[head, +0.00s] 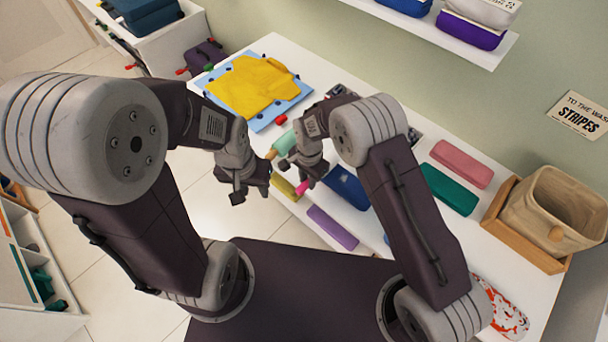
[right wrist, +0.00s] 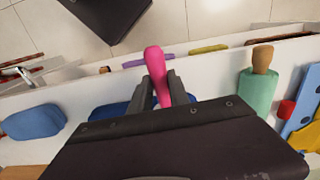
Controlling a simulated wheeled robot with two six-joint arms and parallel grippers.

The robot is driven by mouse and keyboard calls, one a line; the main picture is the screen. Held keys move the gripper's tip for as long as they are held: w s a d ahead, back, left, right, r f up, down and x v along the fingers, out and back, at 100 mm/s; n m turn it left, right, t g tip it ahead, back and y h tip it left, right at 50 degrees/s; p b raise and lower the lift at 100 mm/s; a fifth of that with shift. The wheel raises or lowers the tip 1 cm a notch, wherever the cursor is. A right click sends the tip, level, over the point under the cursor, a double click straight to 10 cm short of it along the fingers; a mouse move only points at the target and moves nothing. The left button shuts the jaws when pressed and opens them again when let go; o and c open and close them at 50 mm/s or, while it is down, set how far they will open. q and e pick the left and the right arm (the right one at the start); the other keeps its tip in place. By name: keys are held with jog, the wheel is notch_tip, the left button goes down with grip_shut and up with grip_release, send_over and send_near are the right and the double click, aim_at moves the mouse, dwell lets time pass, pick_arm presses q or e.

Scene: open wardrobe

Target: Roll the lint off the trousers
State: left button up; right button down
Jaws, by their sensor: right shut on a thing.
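A yellow folded cloth (head: 252,84), which looks like the trousers, lies on a blue board (head: 292,101) with dark spots on the counter. My right gripper (head: 305,178) is shut on a pink handle (head: 302,188), held over the counter's front edge. The pink handle also shows between the fingers in the right wrist view (right wrist: 155,70); its other end is hidden. A teal roller with a wooden handle (head: 283,144) lies on the counter beside the right gripper; it also shows in the right wrist view (right wrist: 258,92). My left gripper (head: 250,195) is empty, with its fingers apart, in front of the counter.
Folded cloths in purple (head: 332,228), green (head: 449,189) and pink (head: 461,163) lie along the white counter (head: 420,130). A beige basket (head: 553,213) stands in a wooden tray at the right. A shelf (head: 450,35) hangs above the back. Floor is clear in front.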

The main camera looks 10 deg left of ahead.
jog(key=shift+s+d, duration=0.1)
jog(key=shift+d, duration=0.2)
jog(key=shift+s+d+f, duration=0.1)
jog(key=shift+s+d, duration=0.6)
jog(key=shift+d, duration=0.25)
jog(key=shift+s+d+p, duration=0.35)
jog(key=shift+d+p, duration=0.15)
jog(key=shift+d, duration=0.05)
jog(key=shift+s+d+p, duration=0.2)
jog(key=shift+s+d, duration=0.25)
jog(key=shift+d, duration=0.35)
jog(key=shift+s+d+p, duration=0.15)
jog(key=shift+s+d, duration=0.3)
jog(key=shift+d, duration=0.3)
jog(key=shift+s+d, duration=0.75)
jog(key=shift+d, duration=0.3)
jog(key=shift+d, duration=0.1)
jog(key=s+d, duration=0.1)
jog(key=d, duration=0.1)
jog(key=s+d+p, duration=0.1)
jog(key=d, duration=0.1)
jog(key=shift+s+r, duration=0.2)
